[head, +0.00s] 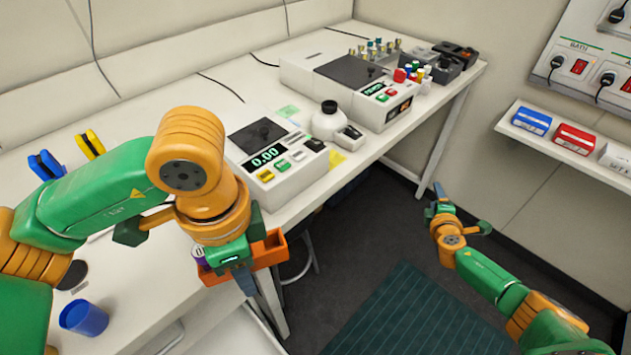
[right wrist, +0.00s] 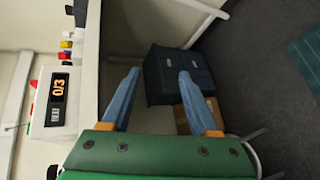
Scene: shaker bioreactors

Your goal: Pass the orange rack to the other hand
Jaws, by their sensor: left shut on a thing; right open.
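The orange rack (head: 270,250) is held by my left gripper (head: 240,268) just off the front edge of the bench, in front of the balance. The gripper is shut on it and its hand hides the rack's middle. A purple and white item (head: 199,256) shows at the rack's left end. My right gripper (head: 437,200) is open and empty, out over the floor to the right, well apart from the rack. In the right wrist view its two blue fingers (right wrist: 160,85) are spread with nothing between them; the rack is not in that view.
On the bench are a balance (head: 275,165), a white bottle (head: 327,122), a shaker unit (head: 350,85) and a blue cup (head: 84,318). A wall shelf (head: 560,145) holds blue and red boxes at right. A dark box (right wrist: 170,75) stands below. Space between the grippers is clear.

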